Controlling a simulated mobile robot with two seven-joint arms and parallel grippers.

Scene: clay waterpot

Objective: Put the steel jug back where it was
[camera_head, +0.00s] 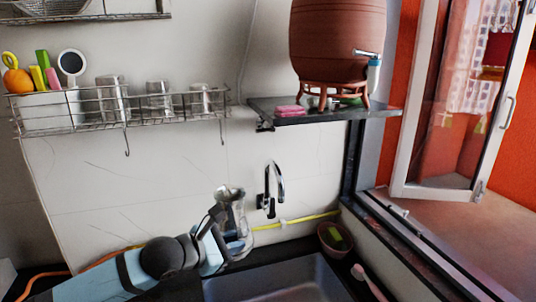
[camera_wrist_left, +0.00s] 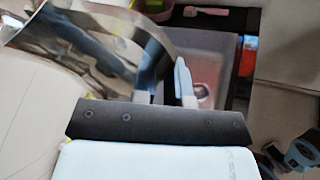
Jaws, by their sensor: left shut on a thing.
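My left gripper (camera_head: 236,238) is shut on the steel jug (camera_head: 229,193), a shiny metal vessel. It holds the jug in front of the white wall, left of the tap and above the back-left part of the sink area. The gripper hides the lower part of the jug in the head view. In the left wrist view the jug (camera_wrist_left: 95,40) fills the upper left as a curved, reflecting surface, close against the fingers.
A wire rack (camera_head: 120,108) on the wall holds several metal cups and a white utensil holder (camera_head: 45,110). A clay waterpot (camera_head: 337,40) stands on a dark shelf (camera_head: 300,115) at the right.

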